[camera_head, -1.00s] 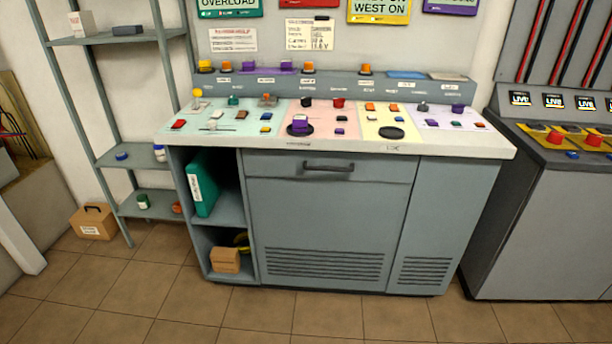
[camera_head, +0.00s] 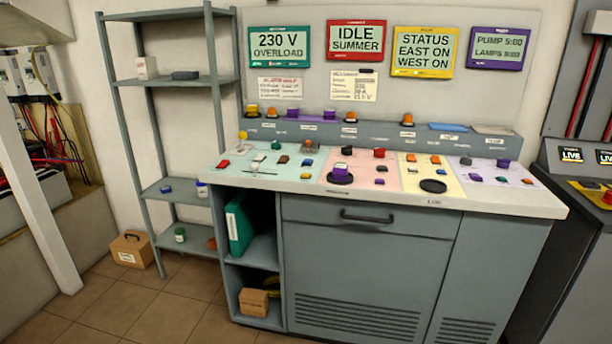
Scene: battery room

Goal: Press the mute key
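The control desk (camera_head: 372,274) stands ahead, with a sloped top split into pale green, pink, yellow and lilac panels. Many small coloured keys and knobs sit on it, among them a red key (camera_head: 223,164) on the green panel, a purple knob (camera_head: 340,173) on the pink panel, and an orange key (camera_head: 412,158) on the yellow panel. The key labels are too small to read, so I cannot tell which one is the mute key. Neither of my grippers is in view.
Four screens hang above the desk, including a teal one (camera_head: 279,46) reading 230 V OVERLOAD. A metal shelf (camera_head: 172,76) stands left, with a cardboard box (camera_head: 131,249) on the floor beside it. Another console (camera_head: 566,180) stands right. Tiled floor shows at lower left.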

